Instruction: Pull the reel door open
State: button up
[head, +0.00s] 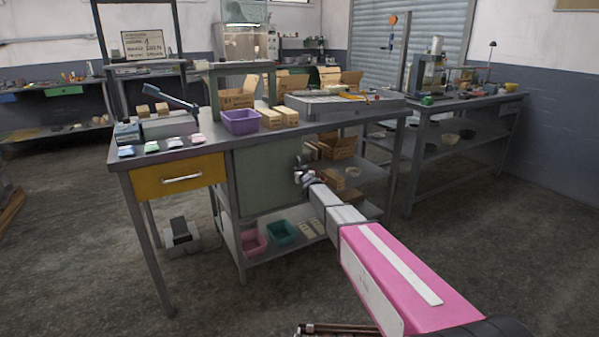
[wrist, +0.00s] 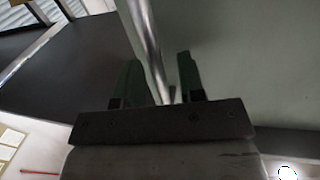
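The reel door (head: 268,178) is a flat grey-green panel under the workbench, right of the yellow drawer. It looks shut. In the wrist view the door (wrist: 250,70) fills the upper right as a plain surface. Its handle (wrist: 146,35) is a shiny metal bar that runs down between my fingers. My gripper (head: 302,173) is at the right side of the door, and it also shows in the wrist view (wrist: 158,60). Its two green fingers stand apart, one on each side of the bar, with a visible gap on the right.
The workbench (head: 225,147) carries a purple bin (head: 240,121), small boxes and a grey tray. The yellow drawer (head: 180,177) is left of the door. A lower shelf holds a teal bin (head: 282,232) and a pink bin (head: 252,242).

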jog(key=shift+w, duration=0.15)
grip_shut()
